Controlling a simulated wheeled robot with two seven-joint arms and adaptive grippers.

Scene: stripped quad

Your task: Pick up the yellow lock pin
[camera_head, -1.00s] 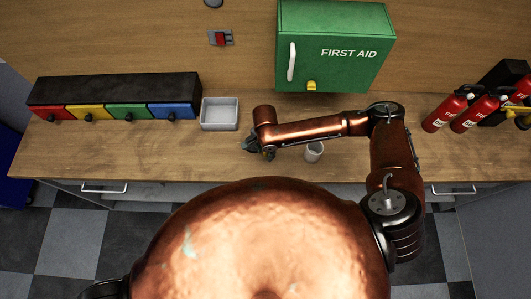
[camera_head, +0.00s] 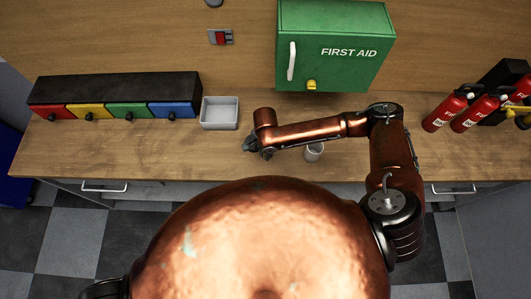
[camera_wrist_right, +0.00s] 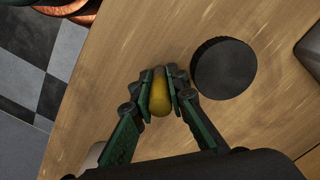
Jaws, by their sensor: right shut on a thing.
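The yellow lock pin (camera_wrist_right: 160,97) shows in the right wrist view as a short, rounded yellow piece between the fingertips. My right gripper (camera_wrist_right: 160,84) is shut on it, with a dark green finger pressed on each side. In the head view my right gripper (camera_head: 266,154) hangs low over the middle of the workbench, and I cannot make out the pin there. Whether the pin touches the bench is hard to tell. My left gripper is not in view.
A black round disc (camera_wrist_right: 224,68) lies beside the gripper. A grey cup (camera_head: 314,153) stands under my right forearm. A white tray (camera_head: 219,114), coloured drawers (camera_head: 110,111), a green first aid cabinet (camera_head: 335,45) and red extinguishers (camera_head: 475,113) line the back. The bench's left front is clear.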

